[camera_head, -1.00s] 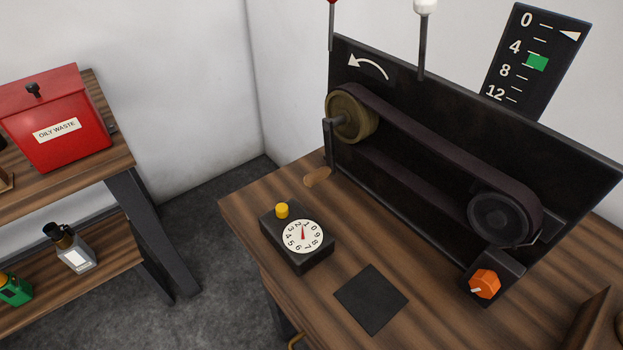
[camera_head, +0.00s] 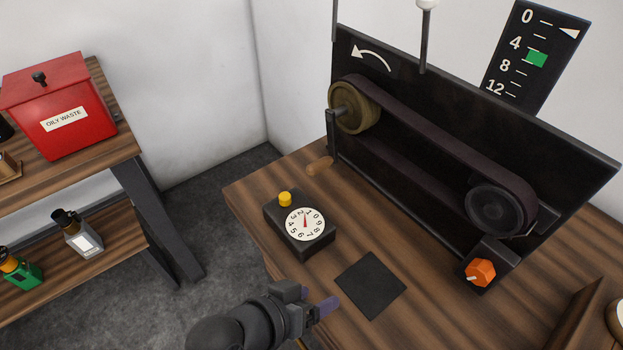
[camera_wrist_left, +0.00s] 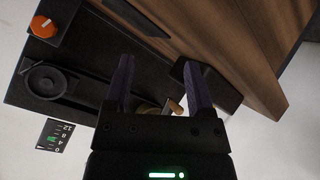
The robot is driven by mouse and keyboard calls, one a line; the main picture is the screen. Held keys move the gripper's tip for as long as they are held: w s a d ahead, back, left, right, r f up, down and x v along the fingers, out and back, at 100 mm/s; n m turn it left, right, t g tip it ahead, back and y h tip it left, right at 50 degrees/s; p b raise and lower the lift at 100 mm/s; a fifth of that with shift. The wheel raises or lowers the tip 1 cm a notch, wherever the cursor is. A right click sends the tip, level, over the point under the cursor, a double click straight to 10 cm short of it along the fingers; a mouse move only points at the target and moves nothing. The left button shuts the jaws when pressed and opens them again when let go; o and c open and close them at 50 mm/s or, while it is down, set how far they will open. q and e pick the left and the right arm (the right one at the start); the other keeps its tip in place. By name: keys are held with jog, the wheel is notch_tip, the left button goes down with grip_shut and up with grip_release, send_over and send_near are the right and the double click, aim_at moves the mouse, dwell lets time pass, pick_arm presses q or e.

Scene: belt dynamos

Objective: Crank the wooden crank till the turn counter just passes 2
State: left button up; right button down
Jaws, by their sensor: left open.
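The wooden crank handle (camera_head: 320,165) hangs low on a dark crank arm at the brass-coloured wheel (camera_head: 354,107) on the dark panel. The turn counter (camera_head: 305,223) is a white dial on a black box with a yellow button; its red hand points up, near the 1. My left gripper (camera_head: 328,304) is open and empty at the near edge of the bench, below the counter and well apart from the crank. In the left wrist view, the crank handle (camera_wrist_left: 175,107) shows beyond and between the open fingers (camera_wrist_left: 158,88). My right gripper is out of view.
A belt (camera_head: 440,125) runs to a black wheel (camera_head: 496,211). An orange knob (camera_head: 481,272) stands at the panel's lower right. A flat black mat (camera_head: 370,284) lies before the counter. A gauge (camera_head: 535,55) has a green mark near 6 and its white pointer near 0.

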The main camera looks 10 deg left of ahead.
pick_arm(q)
jog(key=w+d+r+n+t+h, duration=0.3)
jog(key=w+d+r+t, duration=0.1)
jog(key=w+r+t, duration=0.15)
jog(key=n+t+y, duration=0.5)
jog(key=n+y, duration=0.5)
jog(key=n, duration=0.6)
send_near(320, 170)
jog(key=shift+w+d, duration=0.2)
jog(key=shift+w, duration=0.5)
jog(key=shift+w+a+f+n, duration=0.1)
jog(key=shift+w+f+n, duration=0.05)
jog(key=shift+w+n, duration=0.2)
jog(key=w+b, duration=0.2)
jog(key=w, duration=0.6)
jog(key=shift+w+b, duration=0.35)
jog(key=shift+w, duration=0.3)
grip_shut()
